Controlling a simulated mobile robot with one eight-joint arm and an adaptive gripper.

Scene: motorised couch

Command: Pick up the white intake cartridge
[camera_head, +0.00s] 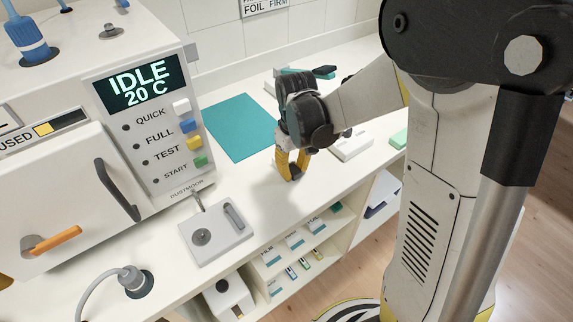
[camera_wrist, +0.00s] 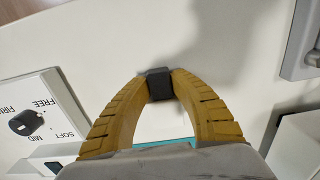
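I cannot pick out the white intake cartridge for certain in either view. A white box-like unit with a dark opening (camera_head: 230,297) sits low under the counter's front edge in the head view; I cannot tell whether it is the cartridge. My gripper (camera_head: 292,174) points down over the white counter, right of the machine and in front of the teal mat.
The white machine (camera_head: 60,200) with its display stands left. A grey plate with a handle (camera_head: 215,235) lies on the counter. The teal mat (camera_head: 238,127) lies behind my gripper. A white dial box (camera_wrist: 35,115) is beside it. Small labelled boxes (camera_head: 295,240) fill a shelf below.

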